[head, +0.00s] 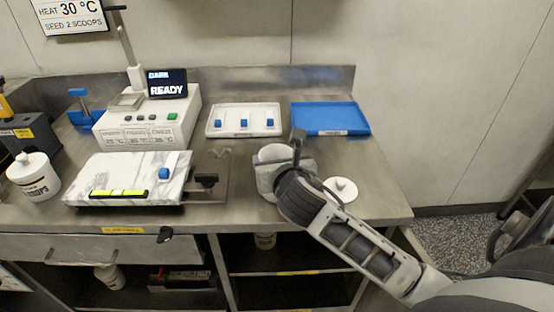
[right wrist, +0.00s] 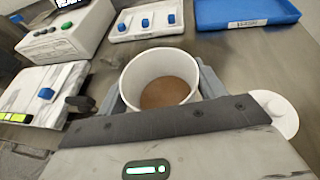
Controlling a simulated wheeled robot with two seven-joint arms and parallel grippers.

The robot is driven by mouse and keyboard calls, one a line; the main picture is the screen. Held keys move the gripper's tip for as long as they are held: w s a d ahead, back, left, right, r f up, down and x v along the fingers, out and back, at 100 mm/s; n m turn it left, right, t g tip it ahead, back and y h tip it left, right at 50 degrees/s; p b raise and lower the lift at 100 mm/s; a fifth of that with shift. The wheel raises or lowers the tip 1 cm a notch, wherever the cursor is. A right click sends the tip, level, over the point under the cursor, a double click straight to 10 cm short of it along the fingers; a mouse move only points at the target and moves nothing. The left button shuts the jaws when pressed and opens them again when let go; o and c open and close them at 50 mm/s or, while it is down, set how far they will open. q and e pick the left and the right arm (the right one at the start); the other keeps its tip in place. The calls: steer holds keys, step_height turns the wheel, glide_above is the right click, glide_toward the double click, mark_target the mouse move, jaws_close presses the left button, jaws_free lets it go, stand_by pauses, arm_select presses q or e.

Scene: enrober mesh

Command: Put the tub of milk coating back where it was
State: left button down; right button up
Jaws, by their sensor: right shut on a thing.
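A white open tub (head: 268,172) with brown coating in it stands upright at the right part of the steel bench. The right wrist view shows the tub (right wrist: 158,80) between the two fingers of my right gripper (right wrist: 160,92), which is shut on it. In the head view my right gripper (head: 288,166) comes in from the right and hides part of the tub. I cannot tell whether the tub's base touches the bench. The tub shows no readable label. A white round lid with a knob (head: 341,190) lies on the bench to the right. My left gripper is out of view.
A lidded white tub (head: 34,177) stands at the left. A marble slab (head: 125,178), a machine reading DARK READY (head: 150,122), a white tray with blue pieces (head: 243,120) and an empty blue tray (head: 330,117) occupy the bench.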

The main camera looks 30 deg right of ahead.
stand_by(0.3)
steer(key=o, duration=1.8)
steer(key=shift+f, duration=0.2)
